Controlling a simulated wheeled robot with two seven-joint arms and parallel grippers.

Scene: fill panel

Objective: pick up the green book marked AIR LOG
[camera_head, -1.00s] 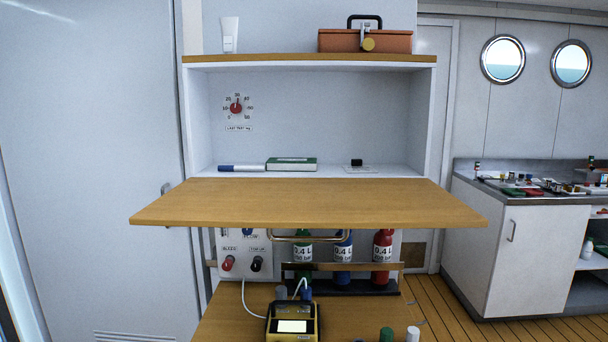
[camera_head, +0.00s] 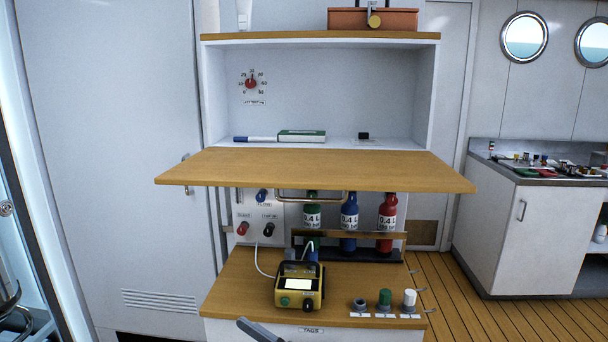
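A green book (camera_head: 302,136) with a white page edge lies flat on the floor of the open white cabinet, behind the wooden flap. Its marking is too small to read. A blue and white marker (camera_head: 255,139) lies just left of it. A dark grey piece (camera_head: 258,330) at the bottom edge may be part of one of my arms; I cannot tell. Neither of my grippers can be made out.
The wooden flap (camera_head: 315,170) juts out in front of the cabinet. A small black object (camera_head: 364,136) sits right of the book. Below are bottles (camera_head: 349,222), a yellow device (camera_head: 299,288) and several caps (camera_head: 385,298) on a lower wooden top (camera_head: 235,285).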

